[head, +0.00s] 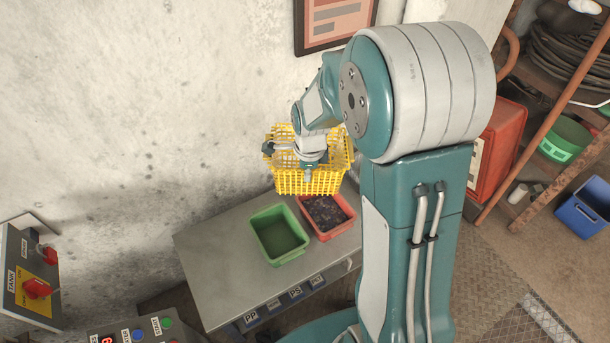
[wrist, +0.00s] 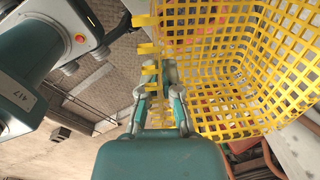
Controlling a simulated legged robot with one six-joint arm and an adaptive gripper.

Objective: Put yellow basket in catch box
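The yellow basket (head: 310,183), a mesh with an open top, is held above the back of the grey bench. My gripper (head: 308,165) is at its near side in the head view. In the wrist view the basket (wrist: 230,125) fills the upper right, and my gripper (wrist: 158,80) is closed on its mesh rim, partly hiding the contact. A green box (head: 279,238), looking empty, and a red box (head: 338,228) with dark bits inside stand side by side on the bench, below the basket. I cannot tell which is the catch box.
The grey bench (head: 215,265) has free top to the left of the green box. A wall (head: 150,120) rises behind it. Control panels (head: 28,275) stand at the lower left. A shelf with a green tub (head: 565,140) and a blue bin (head: 585,207) are at the right.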

